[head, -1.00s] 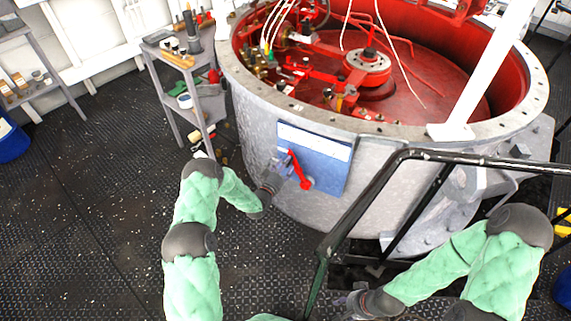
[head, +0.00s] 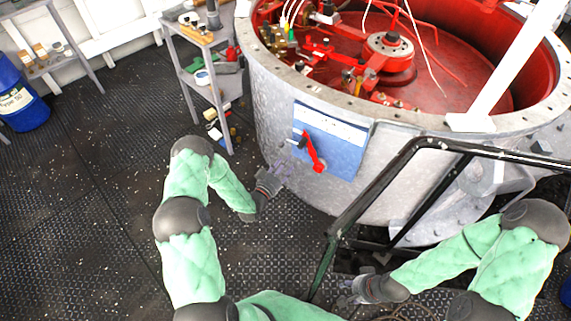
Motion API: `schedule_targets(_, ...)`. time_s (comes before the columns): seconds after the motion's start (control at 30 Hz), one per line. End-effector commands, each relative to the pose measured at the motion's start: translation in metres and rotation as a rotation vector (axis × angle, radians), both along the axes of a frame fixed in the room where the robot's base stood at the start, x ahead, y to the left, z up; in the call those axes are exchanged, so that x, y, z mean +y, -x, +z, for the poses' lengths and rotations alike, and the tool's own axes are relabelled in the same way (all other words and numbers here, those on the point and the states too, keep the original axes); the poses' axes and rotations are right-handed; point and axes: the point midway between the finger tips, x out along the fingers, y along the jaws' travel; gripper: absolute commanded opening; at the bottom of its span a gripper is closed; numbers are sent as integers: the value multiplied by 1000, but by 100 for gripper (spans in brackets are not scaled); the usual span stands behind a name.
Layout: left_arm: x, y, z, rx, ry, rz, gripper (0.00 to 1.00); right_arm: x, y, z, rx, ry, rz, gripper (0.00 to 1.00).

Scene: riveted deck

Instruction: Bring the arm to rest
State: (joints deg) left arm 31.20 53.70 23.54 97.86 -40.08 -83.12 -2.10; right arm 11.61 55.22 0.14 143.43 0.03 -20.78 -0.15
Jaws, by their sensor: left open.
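A red lever (head: 313,153) with a dark grip at its upper end is mounted on a blue and white panel (head: 345,150) on the side of the large grey round housing. The lever slants from upper left to its pivot at lower right. My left gripper (head: 279,172) is open and empty, just left of and below the panel, apart from the lever. My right gripper (head: 346,291) is low in the picture, below the black railing, near the floor. It is small and dark there, and I cannot tell its finger opening.
A black railing (head: 400,160) stands between my arms in front of the grey round housing (head: 275,110), which has a red interior. A grey shelf cart (head: 215,90) with tools is at the upper left. A blue drum (head: 22,105) stands far left. Dark floor is clear at left.

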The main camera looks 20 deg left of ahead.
Motion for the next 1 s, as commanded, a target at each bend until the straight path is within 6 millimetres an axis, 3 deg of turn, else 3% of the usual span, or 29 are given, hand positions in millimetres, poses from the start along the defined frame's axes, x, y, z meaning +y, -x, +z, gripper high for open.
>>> schedule_targets(0.37,-5,1,-2,31,4,-5,50,0,0,2,0,0,0,40)
schedule_targets(0.47,-21,7,-11,137,13,-15,50,0,0,8,0,0,0,40)
schedule_targets(0.57,-47,27,-28,334,30,-36,50,0,0,18,0,0,0,40)
schedule_targets(0.67,-79,67,-46,582,50,-65,50,0,0,30,0,0,0,40)
schedule_targets(0.77,-109,122,-57,833,67,-95,50,0,0,40,0,0,0,40)
schedule_targets(0.9,-140,204,-56,1143,84,-136,50,0,0,52,0,0,0,40)
schedule_targets(1.0,-154,254,-49,1310,95,-154,50,0,0,57,0,0,0,40)
